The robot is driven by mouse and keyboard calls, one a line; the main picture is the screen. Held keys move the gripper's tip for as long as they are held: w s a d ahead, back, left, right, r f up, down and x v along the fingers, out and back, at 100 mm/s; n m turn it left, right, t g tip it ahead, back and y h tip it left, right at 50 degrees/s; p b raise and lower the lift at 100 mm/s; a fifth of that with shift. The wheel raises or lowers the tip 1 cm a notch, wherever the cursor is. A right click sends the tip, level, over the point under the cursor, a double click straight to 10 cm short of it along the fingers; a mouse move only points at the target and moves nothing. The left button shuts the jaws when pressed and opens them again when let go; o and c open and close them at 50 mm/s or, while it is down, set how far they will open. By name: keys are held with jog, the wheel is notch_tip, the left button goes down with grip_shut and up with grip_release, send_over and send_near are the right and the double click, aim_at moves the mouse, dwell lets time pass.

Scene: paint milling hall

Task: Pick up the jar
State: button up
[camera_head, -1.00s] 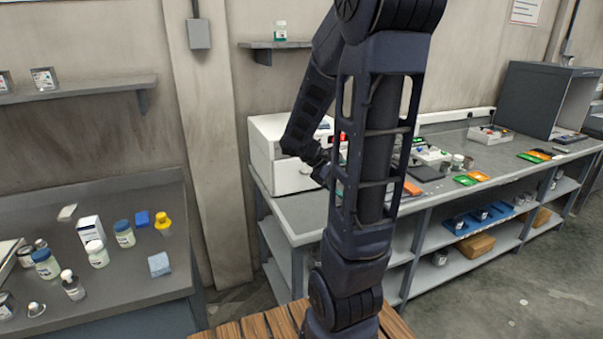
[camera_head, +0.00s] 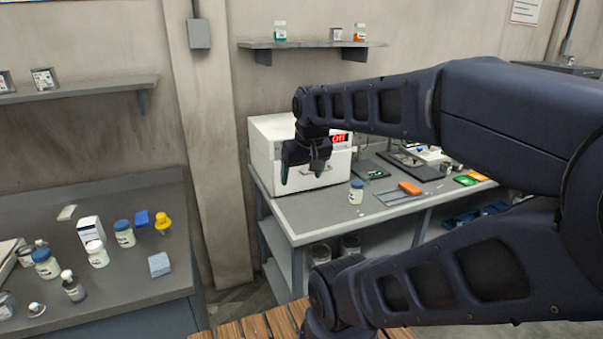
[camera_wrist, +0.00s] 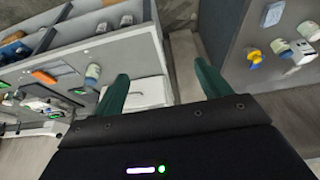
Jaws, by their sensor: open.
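A small pale jar with a light bluish lid (camera_head: 356,192) stands upright on the right bench, in front of a white oven-like box. It also shows in the wrist view (camera_wrist: 92,74), beside the left finger and apart from it. Blue-lidded jars stand on the left bench, one at the back (camera_head: 124,233) and one nearer the left edge (camera_head: 46,264). I cannot tell which jar the task names. My gripper (camera_head: 301,170) is open and empty, pointing down in front of the white box; its green fingers also show in the wrist view (camera_wrist: 161,72).
The white box (camera_head: 270,145) with a red display stands on the right bench (camera_head: 320,215). An orange block (camera_head: 409,188) and trays lie right of the jar. The left bench also holds a yellow-topped bottle (camera_head: 163,223), a white box (camera_head: 90,230) and a blue-grey block (camera_head: 159,264). A gap separates the benches.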

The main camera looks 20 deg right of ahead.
jog(key=shift+a+r, duration=0.15)
jog(key=shift+c, duration=0.7)
